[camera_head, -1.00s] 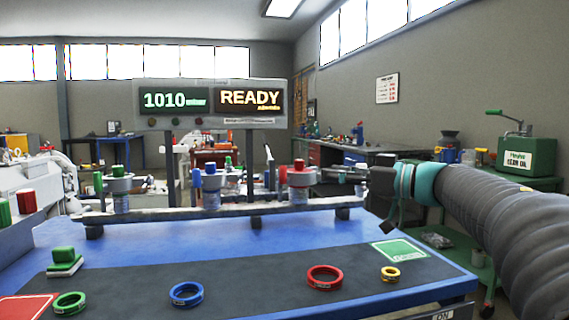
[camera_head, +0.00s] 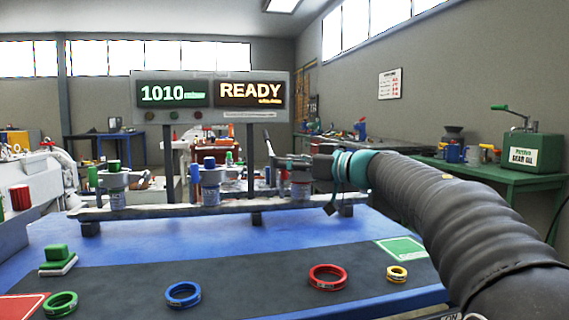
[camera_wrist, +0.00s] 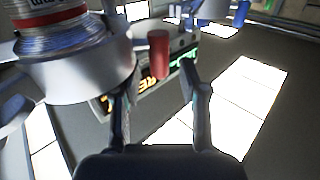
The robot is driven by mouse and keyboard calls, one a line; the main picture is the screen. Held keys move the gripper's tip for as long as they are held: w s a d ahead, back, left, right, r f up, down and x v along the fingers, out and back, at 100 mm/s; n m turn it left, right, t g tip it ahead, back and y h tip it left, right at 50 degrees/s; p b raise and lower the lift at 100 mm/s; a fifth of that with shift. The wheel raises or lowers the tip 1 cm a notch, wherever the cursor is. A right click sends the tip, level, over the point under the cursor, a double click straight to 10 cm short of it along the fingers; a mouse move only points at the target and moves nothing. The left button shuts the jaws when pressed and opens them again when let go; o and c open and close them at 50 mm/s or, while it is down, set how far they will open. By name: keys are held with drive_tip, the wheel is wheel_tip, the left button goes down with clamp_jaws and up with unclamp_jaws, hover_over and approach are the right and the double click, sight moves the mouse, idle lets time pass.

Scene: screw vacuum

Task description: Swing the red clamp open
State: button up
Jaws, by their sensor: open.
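The red clamp stands at the right end of the raised rail (camera_head: 225,209). The silver clamp body (camera_wrist: 90,62) fills the upper left of the wrist view, beside the left finger.
On the same rail stand a blue-topped clamp (camera_head: 210,180) and a green-topped clamp (camera_head: 115,180). The display panel (camera_head: 210,95) rises behind the rail. A red ring (camera_head: 327,277), blue ring (camera_head: 183,295), green ring (camera_head: 61,304) and yellow ring (camera_head: 397,273) lie on the dark mat in front.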

drive_tip(key=shift+w+a, duration=0.35)
drive_tip(key=shift+a, duration=0.25)
clamp_jaws()
